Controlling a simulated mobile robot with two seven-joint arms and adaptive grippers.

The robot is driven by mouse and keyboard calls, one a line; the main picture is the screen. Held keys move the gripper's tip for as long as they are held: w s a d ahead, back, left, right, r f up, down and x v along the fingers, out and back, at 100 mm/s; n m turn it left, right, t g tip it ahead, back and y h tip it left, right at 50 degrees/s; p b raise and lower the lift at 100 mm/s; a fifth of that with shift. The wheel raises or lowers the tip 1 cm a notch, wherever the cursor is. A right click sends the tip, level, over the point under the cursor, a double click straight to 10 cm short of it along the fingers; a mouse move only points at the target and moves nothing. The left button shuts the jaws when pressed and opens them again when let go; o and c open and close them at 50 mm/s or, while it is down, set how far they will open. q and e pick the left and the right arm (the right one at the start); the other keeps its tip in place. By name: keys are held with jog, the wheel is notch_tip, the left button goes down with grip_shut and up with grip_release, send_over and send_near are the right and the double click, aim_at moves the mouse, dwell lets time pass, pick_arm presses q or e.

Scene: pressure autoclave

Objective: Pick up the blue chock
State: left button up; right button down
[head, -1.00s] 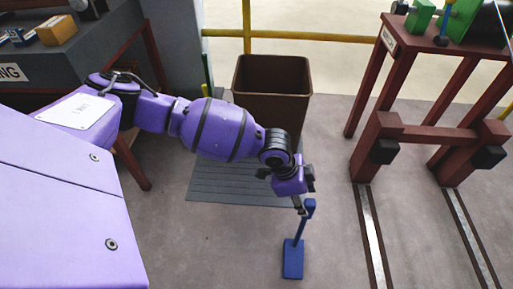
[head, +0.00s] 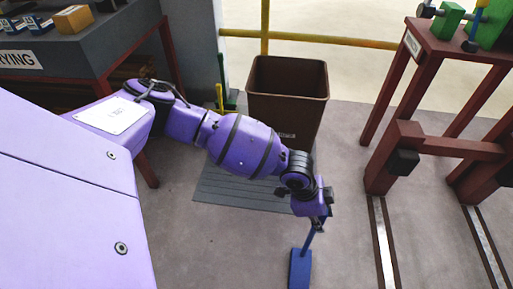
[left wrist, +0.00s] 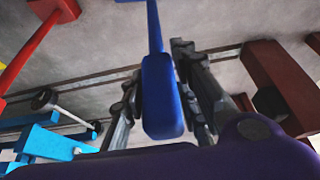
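The blue chock stands on the floor, its flat blue base (head: 300,268) low in the head view and a thin handle rising from it. My left gripper (head: 314,222) is at the upper end of the handle and hides part of it. In the left wrist view, the chock's thick blue grip (left wrist: 162,98) lies between the two dark fingers of my left gripper (left wrist: 163,90). The fingers are apart, on either side of the grip; I cannot tell whether the right-hand one touches it. My right gripper is not in view.
A brown bin (head: 288,95) stands behind my left arm, by a grey floor mat (head: 240,190). A dark red stand (head: 400,150) and floor rails (head: 383,245) lie to the right. A dark bench (head: 75,50) is at the upper left.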

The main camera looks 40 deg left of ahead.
pick_arm(q)
jog(key=shift+w, duration=0.1)
grip_shut()
jog(key=shift+r, duration=0.2)
